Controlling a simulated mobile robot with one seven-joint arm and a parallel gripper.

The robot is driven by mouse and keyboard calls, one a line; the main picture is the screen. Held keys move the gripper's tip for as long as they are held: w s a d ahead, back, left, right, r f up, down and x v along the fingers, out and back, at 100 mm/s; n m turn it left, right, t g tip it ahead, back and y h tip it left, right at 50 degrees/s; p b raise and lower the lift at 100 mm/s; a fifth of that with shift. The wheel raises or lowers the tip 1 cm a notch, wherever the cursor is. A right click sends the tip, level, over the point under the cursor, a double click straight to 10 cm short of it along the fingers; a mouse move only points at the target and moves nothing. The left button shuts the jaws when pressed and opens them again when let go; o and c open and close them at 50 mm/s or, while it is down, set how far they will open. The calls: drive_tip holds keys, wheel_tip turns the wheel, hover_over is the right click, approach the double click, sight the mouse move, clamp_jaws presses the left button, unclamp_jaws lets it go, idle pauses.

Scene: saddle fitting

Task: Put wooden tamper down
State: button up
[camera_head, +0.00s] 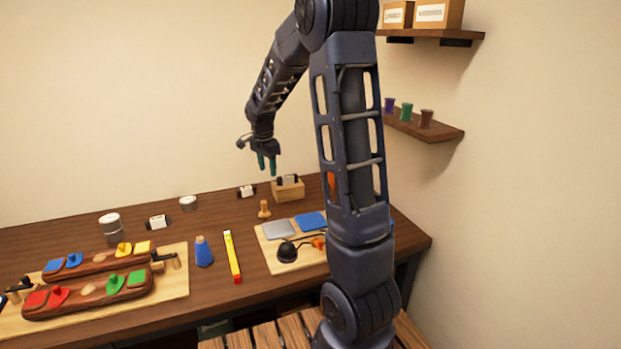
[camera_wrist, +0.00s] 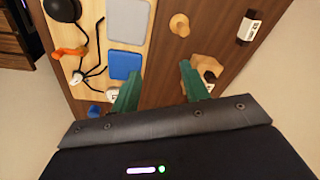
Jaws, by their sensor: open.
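My gripper (camera_head: 267,164) is raised above the back of the table, apart from the tamper. Its two green fingers (camera_wrist: 158,82) are spread, with only tabletop between them.
A small wooden box (camera_head: 288,191) stands behind the tamper. The board (camera_head: 272,243) holds grey and blue pads and a black item with an orange part. A yellow level (camera_head: 232,257) and blue bottle (camera_head: 204,252) are to the left.

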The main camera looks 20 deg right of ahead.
drive_tip(key=s+d+r+n+t, duration=0.1)
drive_tip(key=s+d+r+n, duration=0.15)
drive_tip(key=s+r, duration=0.4)
drive_tip(key=s+d+r+n+t, duration=0.1)
drive_tip(key=s+r+n, duration=0.25)
drive_tip(key=s, duration=0.65)
drive_tip(key=s+d+n+t, duration=0.1)
drive_tip(key=s+n, duration=0.5)
drive_tip(key=s, duration=1.1)
drive_tip(key=shift+d+r+n+y, duration=0.2)
drive_tip(key=shift+d+n+y, duration=0.05)
drive_tip(key=shift+n+y, duration=0.15)
